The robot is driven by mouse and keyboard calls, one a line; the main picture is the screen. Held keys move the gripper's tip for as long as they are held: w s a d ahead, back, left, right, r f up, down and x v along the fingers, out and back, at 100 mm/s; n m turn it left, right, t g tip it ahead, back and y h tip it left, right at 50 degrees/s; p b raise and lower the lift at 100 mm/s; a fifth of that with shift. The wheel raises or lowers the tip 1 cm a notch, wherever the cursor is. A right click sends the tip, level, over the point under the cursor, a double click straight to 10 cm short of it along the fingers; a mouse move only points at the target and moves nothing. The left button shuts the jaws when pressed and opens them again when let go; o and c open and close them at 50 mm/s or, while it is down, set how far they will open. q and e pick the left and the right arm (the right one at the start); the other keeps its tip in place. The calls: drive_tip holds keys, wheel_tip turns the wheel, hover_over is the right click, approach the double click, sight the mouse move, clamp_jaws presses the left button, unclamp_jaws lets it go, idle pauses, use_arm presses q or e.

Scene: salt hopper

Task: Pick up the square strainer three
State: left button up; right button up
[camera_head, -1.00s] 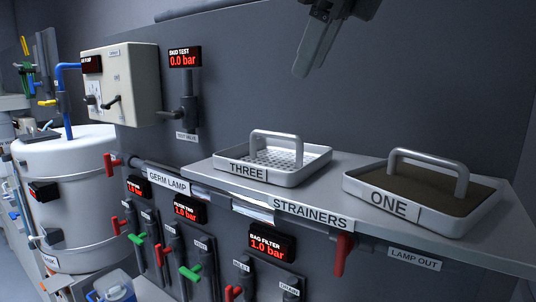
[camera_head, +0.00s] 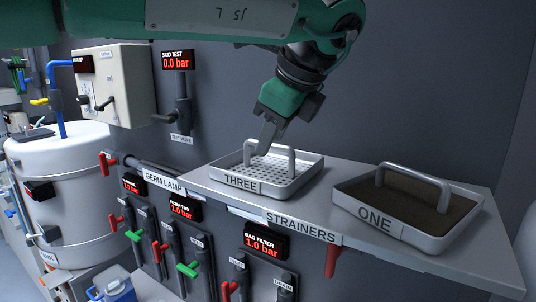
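Strainer three (camera_head: 233,181) is a square white metal tray with a perforated bottom, a "THREE" label on its front and a grey bar handle (camera_head: 291,163) arching over it. It sits on the left part of the grey shelf (camera_head: 330,206). My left gripper (camera_head: 267,145) reaches down from above, with its fingers at the middle of the handle and covering part of it. I cannot tell whether the fingers are closed on the handle or beside it. My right gripper is not in view.
Strainer one (camera_head: 410,237), with a brown filling and its own bar handle, sits on the shelf to the right, with a small gap between. The wall stands close behind. Red (camera_head: 333,262) and green (camera_head: 187,270) valve handles and displays are below the shelf.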

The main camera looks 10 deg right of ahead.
use_arm(q)
drive_tip(key=shift+w+a+f, duration=0.1)
drive_tip(key=shift+w+f, duration=0.25)
drive_tip(key=shift+f, duration=0.25)
drive_tip(key=shift+s, duration=0.1)
drive_tip(key=shift+c, duration=1.1)
clamp_jaws()
